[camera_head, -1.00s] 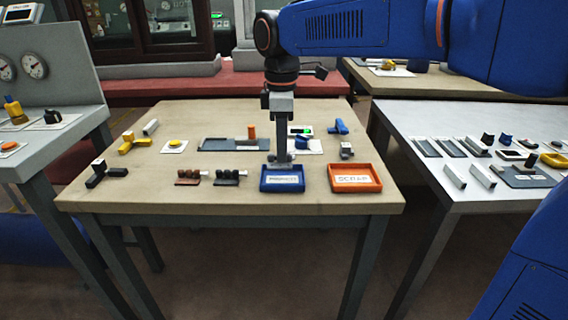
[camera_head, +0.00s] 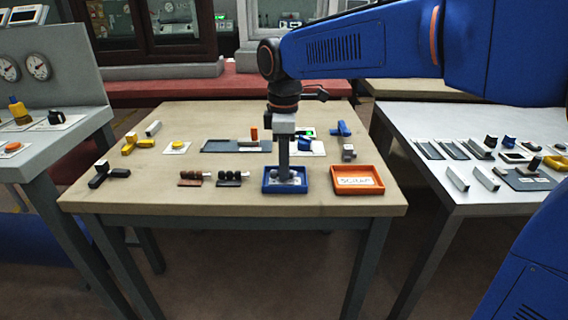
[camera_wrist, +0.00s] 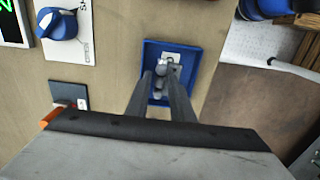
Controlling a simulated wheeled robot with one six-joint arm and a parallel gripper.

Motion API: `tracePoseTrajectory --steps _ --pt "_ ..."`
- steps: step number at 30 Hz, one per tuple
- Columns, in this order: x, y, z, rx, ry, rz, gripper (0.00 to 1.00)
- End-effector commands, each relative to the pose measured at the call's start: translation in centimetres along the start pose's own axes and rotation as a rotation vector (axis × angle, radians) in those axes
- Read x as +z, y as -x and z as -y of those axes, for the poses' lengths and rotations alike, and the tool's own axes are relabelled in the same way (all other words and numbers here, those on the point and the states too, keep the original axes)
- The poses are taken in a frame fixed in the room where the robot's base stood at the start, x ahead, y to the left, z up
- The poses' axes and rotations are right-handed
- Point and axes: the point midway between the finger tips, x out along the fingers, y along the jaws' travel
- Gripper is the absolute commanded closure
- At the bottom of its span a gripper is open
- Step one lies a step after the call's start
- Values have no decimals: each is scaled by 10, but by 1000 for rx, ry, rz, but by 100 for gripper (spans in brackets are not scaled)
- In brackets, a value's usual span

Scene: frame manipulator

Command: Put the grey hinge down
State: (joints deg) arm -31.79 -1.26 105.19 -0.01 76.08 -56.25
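The grey hinge (camera_wrist: 160,83) is a small grey piece between my fingertips in the wrist view. In the head view it shows as a grey patch (camera_head: 296,180) at the foot of my gripper, partly hidden by the fingers. My gripper (camera_head: 284,177) points straight down into the blue tray (camera_head: 266,189), with the fingertips low inside its walls. In the wrist view my gripper (camera_wrist: 161,76) has a finger on each side of the hinge, seemingly touching it. Whether the hinge rests on the tray floor is hard to tell.
An orange tray (camera_head: 358,191) stands just right of the blue one. Dark and brown knobbed parts (camera_head: 229,182) lie close to its left. A grey block (camera_head: 348,152) and a grey-blue plate (camera_head: 222,146) lie behind.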

Motion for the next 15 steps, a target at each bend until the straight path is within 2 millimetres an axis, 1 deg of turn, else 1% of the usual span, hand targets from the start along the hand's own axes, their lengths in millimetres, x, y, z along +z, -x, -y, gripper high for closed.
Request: tracePoseTrajectory --steps 5,8,11,15 --pt "0 0 0 0 0 0 79" --pt "0 4 0 1 0 -1 79" --pt "0 14 -1 2 0 -2 79" --pt "0 37 -1 2 0 -1 79"
